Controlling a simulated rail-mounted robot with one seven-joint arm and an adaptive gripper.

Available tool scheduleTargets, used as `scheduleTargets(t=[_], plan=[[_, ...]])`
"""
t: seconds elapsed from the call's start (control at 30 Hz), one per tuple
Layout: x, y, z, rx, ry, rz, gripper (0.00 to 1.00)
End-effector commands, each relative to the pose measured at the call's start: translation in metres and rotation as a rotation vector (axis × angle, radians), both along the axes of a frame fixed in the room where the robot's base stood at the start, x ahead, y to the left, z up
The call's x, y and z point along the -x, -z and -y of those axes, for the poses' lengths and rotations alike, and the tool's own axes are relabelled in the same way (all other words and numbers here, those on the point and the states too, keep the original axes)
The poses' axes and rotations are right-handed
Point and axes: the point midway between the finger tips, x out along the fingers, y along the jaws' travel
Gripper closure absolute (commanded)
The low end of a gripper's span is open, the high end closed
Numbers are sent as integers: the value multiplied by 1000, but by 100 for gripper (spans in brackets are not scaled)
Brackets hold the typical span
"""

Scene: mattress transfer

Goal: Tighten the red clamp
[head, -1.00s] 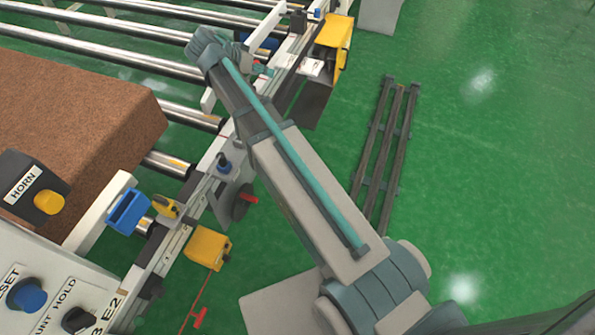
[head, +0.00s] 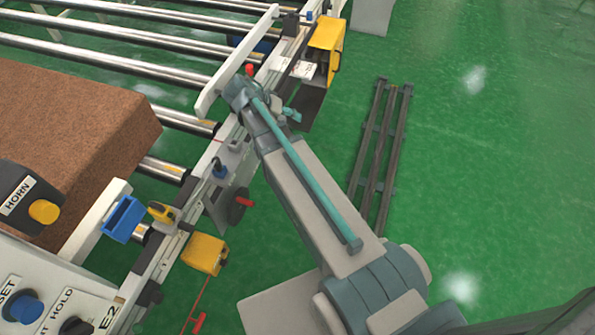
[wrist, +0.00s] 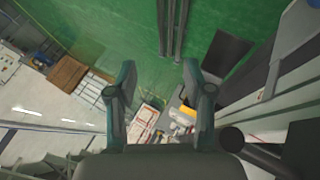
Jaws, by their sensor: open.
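My gripper (wrist: 157,78) is open in the wrist view, with its two teal-grey fingers apart and nothing held between them. In the head view its end is small and partly hidden by my wrist beside the machine rail. A red knob (head: 249,70) stands on the rail just beyond my wrist. A red handle (head: 244,202) on a dark round wheel (head: 238,208) sits on the rail's outer side, nearer to me. I cannot tell for sure which red part is the clamp. My gripper touches neither as far as I can see.
A long rail (head: 190,205) runs beside steel rollers (head: 150,80). A brown mattress block (head: 70,130) lies on them at left. A yellow box (head: 325,42) is at the rail's far end, a smaller one (head: 205,253) nearer. Green floor (head: 480,170) at right is mostly clear.

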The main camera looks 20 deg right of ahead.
Motion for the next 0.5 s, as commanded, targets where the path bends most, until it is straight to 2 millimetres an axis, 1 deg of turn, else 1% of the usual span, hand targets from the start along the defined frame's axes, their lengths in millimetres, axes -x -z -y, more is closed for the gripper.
scheduleTargets(t=[0.03,0.5], plan=[[5,10,-1,-8,-8,-17,48],[41,85,-8,-96,-85,-160,48]])
